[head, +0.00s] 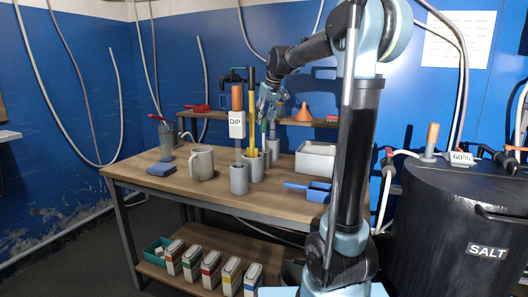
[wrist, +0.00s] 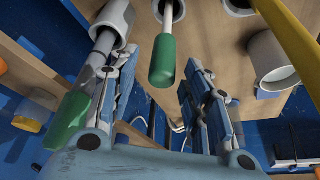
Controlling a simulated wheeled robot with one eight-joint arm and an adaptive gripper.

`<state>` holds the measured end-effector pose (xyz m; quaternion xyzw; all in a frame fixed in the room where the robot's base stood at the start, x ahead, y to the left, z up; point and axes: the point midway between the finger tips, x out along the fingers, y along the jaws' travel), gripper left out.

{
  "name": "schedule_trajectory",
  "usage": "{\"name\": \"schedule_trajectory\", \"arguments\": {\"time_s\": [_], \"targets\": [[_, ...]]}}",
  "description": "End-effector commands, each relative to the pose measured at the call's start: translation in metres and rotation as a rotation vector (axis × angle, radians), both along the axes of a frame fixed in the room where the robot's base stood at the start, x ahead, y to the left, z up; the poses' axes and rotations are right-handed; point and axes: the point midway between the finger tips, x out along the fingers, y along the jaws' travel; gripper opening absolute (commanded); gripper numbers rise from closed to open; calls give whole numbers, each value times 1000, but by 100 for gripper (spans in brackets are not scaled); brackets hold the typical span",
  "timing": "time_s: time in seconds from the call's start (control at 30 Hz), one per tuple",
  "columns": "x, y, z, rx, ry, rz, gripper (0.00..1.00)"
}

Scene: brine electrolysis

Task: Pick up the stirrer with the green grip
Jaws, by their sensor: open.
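In the wrist view a green grip (wrist: 162,62) on a pale shaft shows between the two fingers of my gripper (wrist: 163,58). Its shaft runs into a pale round pot at the top edge. I cannot tell how far the grip is from the fingers. A second green grip (wrist: 68,118) on a grey, see-through shaft lies left of the left finger, partly behind it. My gripper is open, with no contact visible. In the head view my gripper (head: 268,103) is above the pots at the back of the table, and a green grip (head: 263,128) shows just below it.
A yellow stick (head: 251,110) and an orange-handled tool with a DIP label (head: 237,125) stand close by. A grey mug (head: 201,163), a white tray (head: 315,158) and a blue scoop (head: 312,191) are on the table (head: 155,182).

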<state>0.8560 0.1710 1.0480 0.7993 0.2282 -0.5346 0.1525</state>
Motion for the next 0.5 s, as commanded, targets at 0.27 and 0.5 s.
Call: {"name": "schedule_trajectory", "arguments": {"time_s": [0.27,0.5], "targets": [[8,5,-22,0,0,-1,44],[12,8,-48,0,0,-1,44]]}}
